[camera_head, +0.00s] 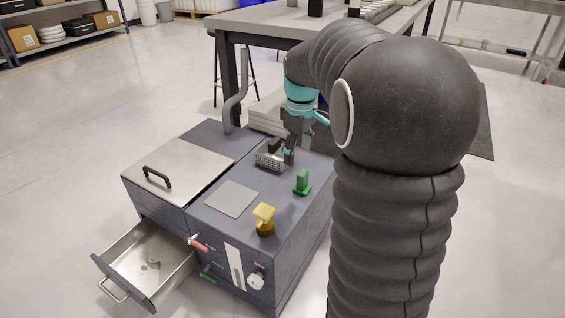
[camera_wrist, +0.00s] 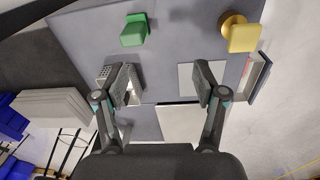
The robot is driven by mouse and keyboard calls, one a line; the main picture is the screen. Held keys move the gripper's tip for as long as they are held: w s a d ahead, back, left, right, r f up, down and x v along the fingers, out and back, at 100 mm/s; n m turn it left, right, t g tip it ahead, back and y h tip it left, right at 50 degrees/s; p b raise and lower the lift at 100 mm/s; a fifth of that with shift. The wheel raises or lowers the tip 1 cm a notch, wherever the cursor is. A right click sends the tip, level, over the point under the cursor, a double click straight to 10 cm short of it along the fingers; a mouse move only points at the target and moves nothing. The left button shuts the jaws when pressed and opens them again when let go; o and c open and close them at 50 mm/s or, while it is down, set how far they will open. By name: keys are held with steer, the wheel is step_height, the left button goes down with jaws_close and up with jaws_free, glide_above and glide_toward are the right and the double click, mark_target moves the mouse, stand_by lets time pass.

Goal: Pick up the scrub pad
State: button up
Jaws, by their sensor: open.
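A green piece (camera_head: 303,181) with an upright block on a flat base stands on the grey cabinet top (camera_head: 285,225). A yellow-topped piece on a round golden base (camera_head: 264,218) stands nearer the front edge. I cannot tell for sure which thing is the scrub pad. Both also show in the wrist view, the green piece (camera_wrist: 134,30) at upper left and the yellow one (camera_wrist: 242,36) at upper right. My gripper (camera_wrist: 162,84) is open, with nothing seen between its fingers. In the head view my gripper (camera_head: 290,148) is over the small wire basket (camera_head: 268,159), partly hiding it.
A flat grey plate (camera_head: 232,199) lies on the top. A lid with a black handle (camera_head: 157,178) is at left, and a bent pipe (camera_head: 238,92) rises behind. An open drawer (camera_head: 140,262) sticks out at front left. A workbench (camera_head: 255,22) stands behind.

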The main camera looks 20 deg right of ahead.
mark_target(302, 183)
steer(key=shift+n+g, duration=0.4)
steer(key=shift+n, duration=0.1)
steer(key=w+d+f, duration=0.2)
steer(key=w+d, duration=0.1)
steer(key=shift+w+d+f, duration=0.3)
steer(key=shift+f, duration=0.1)
step_height(302, 183, down, 8)
steer(key=shift+f+b, duration=0.1)
steer(key=shift+b, duration=0.5)
steer(key=shift+w+d+f+b, duration=0.1)
steer(key=shift+w+f+b, duration=0.1)
steer(key=shift+f, duration=0.7)
steer(key=shift+w+f+b, duration=0.1)
steer(key=shift+f+b, duration=0.1)
steer(key=shift+f, duration=0.7)
steer(key=shift+w+d+f+b, duration=0.1)
steer(key=shift+f+b, duration=0.1)
steer(key=shift+f, duration=0.7)
steer(key=c, duration=1.2)
